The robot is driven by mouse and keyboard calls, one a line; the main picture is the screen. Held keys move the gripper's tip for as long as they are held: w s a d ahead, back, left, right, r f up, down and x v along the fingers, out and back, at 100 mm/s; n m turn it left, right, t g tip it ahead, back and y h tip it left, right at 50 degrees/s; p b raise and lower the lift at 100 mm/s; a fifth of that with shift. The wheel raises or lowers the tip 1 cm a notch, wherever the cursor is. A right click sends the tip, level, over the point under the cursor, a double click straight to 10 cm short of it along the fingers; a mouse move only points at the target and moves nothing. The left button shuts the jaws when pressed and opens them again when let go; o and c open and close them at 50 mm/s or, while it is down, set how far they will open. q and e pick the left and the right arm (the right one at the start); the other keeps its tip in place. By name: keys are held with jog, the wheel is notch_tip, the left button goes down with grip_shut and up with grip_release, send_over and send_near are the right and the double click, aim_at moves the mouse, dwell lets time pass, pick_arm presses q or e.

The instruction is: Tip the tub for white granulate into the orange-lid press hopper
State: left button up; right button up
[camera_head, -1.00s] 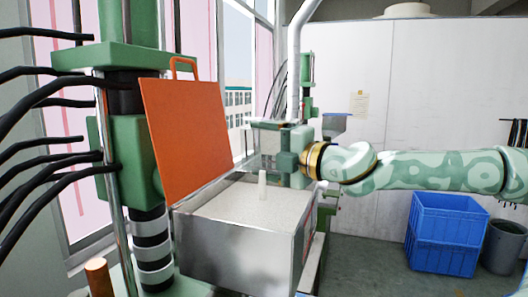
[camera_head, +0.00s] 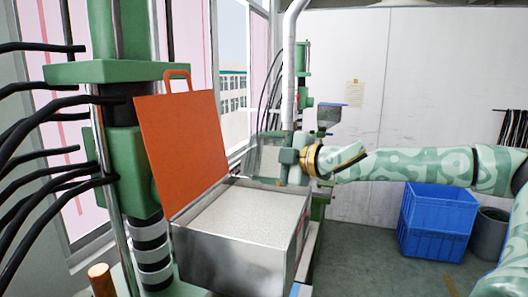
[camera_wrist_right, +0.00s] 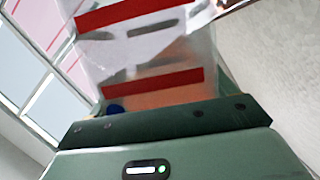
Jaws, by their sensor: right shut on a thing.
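The press hopper (camera_head: 235,255) is a steel box with its orange lid (camera_head: 185,145) standing open. White granulate (camera_head: 250,215) lies level inside it, just below the rim. My right gripper (camera_head: 285,157) is shut on the clear tub (camera_head: 266,163) above the hopper's far right edge. The tub is tilted, and no falling stream shows. In the right wrist view the see-through tub (camera_wrist_right: 145,55) has red bands and looks largely clear; whether any grains remain in it I cannot tell. My left gripper is out of view.
A green press column (camera_head: 130,160) with black hoses stands left of the hopper. A window is behind. Blue crates (camera_head: 437,225) and a grey bin (camera_head: 488,235) stand on the floor at right. A grey pipe (camera_head: 291,70) rises behind the gripper.

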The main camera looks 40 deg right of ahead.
jog(key=d+m+p, duration=0.1)
jog(key=p, duration=0.1)
jog(key=w+d+m+p, duration=0.1)
jog(key=p, duration=0.2)
jog(key=shift+w+d+f+g+p, duration=0.15)
jog(key=shift+d+g+p, duration=0.15)
jog(key=shift+g, duration=0.1)
jog(key=shift+d+f+m, duration=0.15)
jog(key=shift+m, duration=0.15)
jog(key=shift+w+f, duration=0.1)
jog(key=shift+f, duration=0.05)
